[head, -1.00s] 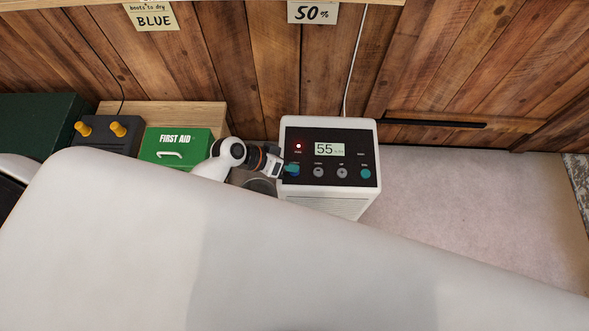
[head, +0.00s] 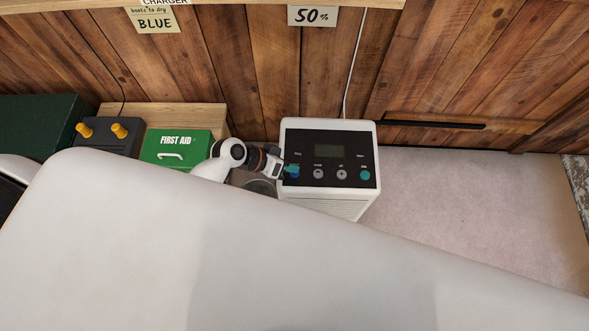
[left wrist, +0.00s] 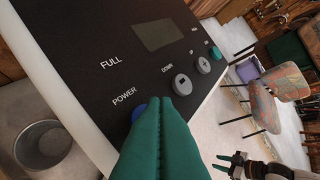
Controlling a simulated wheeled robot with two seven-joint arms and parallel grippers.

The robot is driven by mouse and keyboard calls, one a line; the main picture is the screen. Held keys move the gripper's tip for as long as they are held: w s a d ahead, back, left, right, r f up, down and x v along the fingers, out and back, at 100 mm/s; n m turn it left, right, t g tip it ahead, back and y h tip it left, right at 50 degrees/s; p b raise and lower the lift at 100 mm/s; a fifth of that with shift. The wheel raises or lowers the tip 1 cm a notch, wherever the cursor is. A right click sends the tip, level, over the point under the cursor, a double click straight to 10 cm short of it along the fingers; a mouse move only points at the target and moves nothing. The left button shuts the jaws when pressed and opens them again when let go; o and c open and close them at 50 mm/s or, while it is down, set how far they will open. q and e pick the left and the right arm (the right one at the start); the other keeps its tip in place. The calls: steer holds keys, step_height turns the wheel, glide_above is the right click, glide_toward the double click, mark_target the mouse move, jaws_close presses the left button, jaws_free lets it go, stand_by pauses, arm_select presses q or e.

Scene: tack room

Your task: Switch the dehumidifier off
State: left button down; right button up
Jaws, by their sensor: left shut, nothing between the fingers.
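The white dehumidifier (head: 329,207) stands against the wooden wall with a black control panel on top. Its display (head: 329,151) is blank and no red light shows. My left gripper (head: 290,169) is shut and empty, its teal fingertips at the blue POWER button (left wrist: 139,112) at the panel's left end. In the left wrist view the shut fingers (left wrist: 160,105) cover part of that button; I cannot tell whether they touch it. Grey DOWN and UP buttons and a teal button (head: 365,174) sit to the right. My right gripper (left wrist: 236,164) shows open and empty at the lower right of the left wrist view.
A green first aid box (head: 176,148) and a dark boot dryer (head: 109,135) with yellow pegs stand left of the dehumidifier. A grey bin (left wrist: 42,145) is beside it. A "50%" card (head: 312,14) hangs above. Floor to the right is clear.

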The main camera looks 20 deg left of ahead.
arm_select(q)
step_height(320, 180, up, 6)
steer(key=p, duration=0.5)
steer(key=shift+p, duration=0.35)
